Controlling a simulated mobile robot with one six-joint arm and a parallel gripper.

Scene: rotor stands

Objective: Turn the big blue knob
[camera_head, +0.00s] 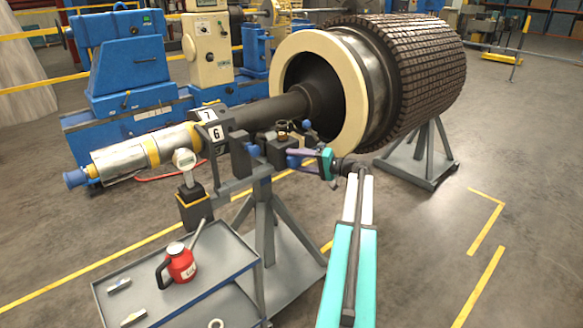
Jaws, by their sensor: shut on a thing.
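My gripper (298,162) reaches in from the right with its purple and teal fingers at the dark bearing block (277,152) on top of the grey stand. The fingers are closed around a blue knob (293,161) on the right side of that block. The fingers partly hide the knob, and its turned angle cannot be made out. A second blue knob (254,150) sits on the block's left side, and a blue piece (308,125) shows just above, by the shaft.
The big rotor (425,60) and its shaft (265,110) lie just behind my gripper on grey stands (425,155). A tray cart (225,248) with a red oil can (181,264) and a dial gauge (184,159) are at left.

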